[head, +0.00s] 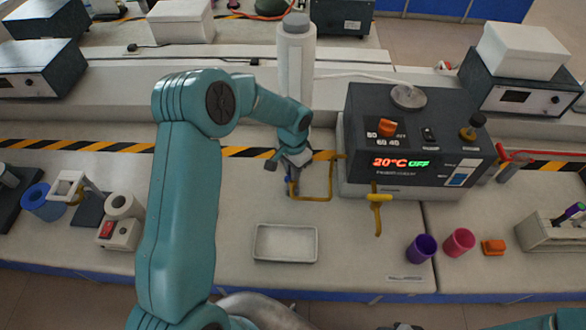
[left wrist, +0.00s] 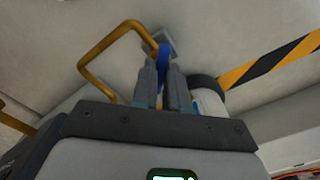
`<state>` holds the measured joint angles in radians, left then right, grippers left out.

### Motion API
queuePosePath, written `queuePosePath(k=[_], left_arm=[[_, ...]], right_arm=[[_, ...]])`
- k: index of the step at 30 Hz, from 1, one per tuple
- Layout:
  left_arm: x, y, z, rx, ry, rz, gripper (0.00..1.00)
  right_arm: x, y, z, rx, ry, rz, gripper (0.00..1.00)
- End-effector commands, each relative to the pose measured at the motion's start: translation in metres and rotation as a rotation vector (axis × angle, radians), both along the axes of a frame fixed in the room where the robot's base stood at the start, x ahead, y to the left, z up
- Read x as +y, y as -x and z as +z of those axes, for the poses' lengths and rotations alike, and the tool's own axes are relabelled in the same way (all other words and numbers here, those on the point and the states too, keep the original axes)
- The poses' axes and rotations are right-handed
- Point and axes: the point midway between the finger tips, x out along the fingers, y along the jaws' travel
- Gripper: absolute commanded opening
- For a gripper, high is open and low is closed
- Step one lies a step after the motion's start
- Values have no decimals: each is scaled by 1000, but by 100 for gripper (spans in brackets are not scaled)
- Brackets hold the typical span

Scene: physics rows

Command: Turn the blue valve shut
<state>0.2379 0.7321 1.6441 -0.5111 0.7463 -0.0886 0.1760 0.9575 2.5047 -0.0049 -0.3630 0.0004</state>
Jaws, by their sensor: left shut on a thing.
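The blue valve (head: 291,188) sits by a yellow pipe (head: 316,198) in front of the tall white cylinder. Most of it is hidden by my left gripper (head: 288,164) in the head view. In the left wrist view, the fingers of my left gripper (left wrist: 162,88) are shut on the blue valve handle (left wrist: 163,54), of which a blue strip shows at the fingertips. The handle's exact angle is hard to tell. My right gripper is not in view.
A dark heater unit (head: 415,140) reading 20°C OFF stands to the right, with a yellow tap (head: 379,198) in front. A white tray (head: 285,259) lies nearer me. The white cylinder (head: 296,75) stands behind the gripper. Purple (head: 421,248) and pink cups (head: 458,243) stand front right.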

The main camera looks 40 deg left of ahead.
Motion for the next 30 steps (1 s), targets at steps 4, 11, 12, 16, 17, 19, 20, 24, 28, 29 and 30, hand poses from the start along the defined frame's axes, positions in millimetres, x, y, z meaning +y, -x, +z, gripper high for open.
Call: queuePosePath(k=[4,11,12,16,17,19,20,24,28,29,30], left_arm=[[0,0,0,2,0,-39,0],[1,0,-1,1,-2,-183,0],[1,0,-1,1,-2,-216,0],[1,0,0,1,-3,-331,0],[1,0,0,1,-3,-358,0],[1,0,0,1,-2,-419,0],[1,0,0,1,-2,-444,0],[1,0,1,1,-2,-554,0],[1,0,1,0,-1,-643,0],[1,0,1,0,-2,-661,0],[1,0,1,0,-2,-683,0]], right_arm=[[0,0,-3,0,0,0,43],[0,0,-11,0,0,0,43],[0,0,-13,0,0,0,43],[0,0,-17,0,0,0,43],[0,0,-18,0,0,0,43],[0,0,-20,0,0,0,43],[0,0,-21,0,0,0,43],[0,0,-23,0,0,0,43],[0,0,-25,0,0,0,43],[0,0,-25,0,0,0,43],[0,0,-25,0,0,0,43]])
